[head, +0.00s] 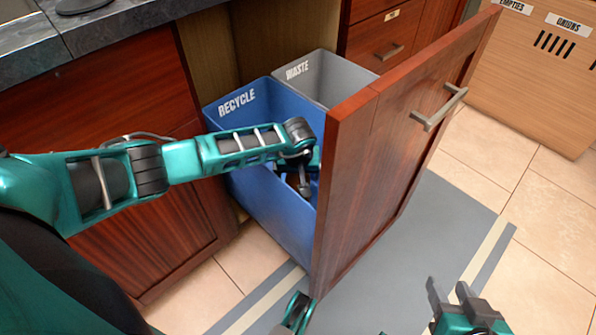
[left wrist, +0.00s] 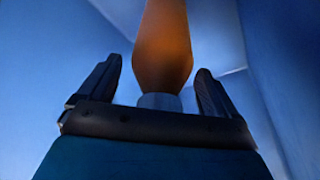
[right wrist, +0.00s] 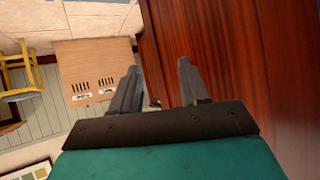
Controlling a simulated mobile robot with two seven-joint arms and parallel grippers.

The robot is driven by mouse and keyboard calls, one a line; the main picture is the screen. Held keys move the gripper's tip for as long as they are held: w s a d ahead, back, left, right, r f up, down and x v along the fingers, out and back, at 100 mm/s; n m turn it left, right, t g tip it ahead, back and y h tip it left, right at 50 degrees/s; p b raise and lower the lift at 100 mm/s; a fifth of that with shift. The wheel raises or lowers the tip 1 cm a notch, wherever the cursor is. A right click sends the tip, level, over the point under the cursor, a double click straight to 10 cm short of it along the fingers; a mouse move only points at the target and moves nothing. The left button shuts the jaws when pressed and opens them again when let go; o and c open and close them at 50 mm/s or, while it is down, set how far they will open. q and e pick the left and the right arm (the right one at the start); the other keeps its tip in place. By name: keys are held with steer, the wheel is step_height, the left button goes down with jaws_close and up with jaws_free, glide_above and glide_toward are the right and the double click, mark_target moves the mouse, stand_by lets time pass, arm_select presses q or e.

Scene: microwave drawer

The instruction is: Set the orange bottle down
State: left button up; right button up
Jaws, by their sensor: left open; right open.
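The orange bottle (left wrist: 163,45) shows in the left wrist view, with a grey end (left wrist: 160,101) toward my gripper. My left gripper (left wrist: 157,75) is open, with one finger on each side of the bottle and a visible gap to both. In the head view my left gripper (head: 303,184) is down inside the blue recycle bin (head: 278,205), and the bottle cannot be made out clearly there. Whether the bottle rests on the bin's floor cannot be told. My right gripper (head: 450,290) is open and empty, low in front of the drawer; it also shows in the right wrist view (right wrist: 160,68).
The pulled-out drawer front (head: 375,150) with its handle (head: 438,110) stands right of the bins. A grey waste bin (head: 335,75) is behind the blue one. A wooden box (head: 535,75) labelled onions stands at the far right. The grey mat (head: 440,220) is clear.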

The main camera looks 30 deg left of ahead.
arm_select(q)
steer(key=shift+r, duration=0.1)
arm_select(e)
steer(key=shift+s+f, duration=0.1)
steer(key=shift+f, duration=0.05)
arm_select(q)
steer(key=p+v, duration=0.2)
steer(key=v, duration=0.2)
steer(key=shift+r, duration=0.3)
steer(key=p+v, duration=0.3)
steer(key=v, duration=0.4)
steer(key=shift+s+r, duration=0.2)
steer(key=shift+r, duration=0.05)
arm_select(e)
steer(key=shift+s+d+r+h, duration=0.15)
steer(key=shift+d+r, duration=0.25)
steer(key=shift+r, duration=0.2)
steer(key=shift+s+d+r+h, duration=0.1)
steer(key=shift+d+r+h, duration=0.05)
steer(key=shift+d+r, duration=0.35)
arm_select(q)
steer(key=shift+d, duration=0.1)
arm_select(e)
steer(key=shift+a, duration=0.1)
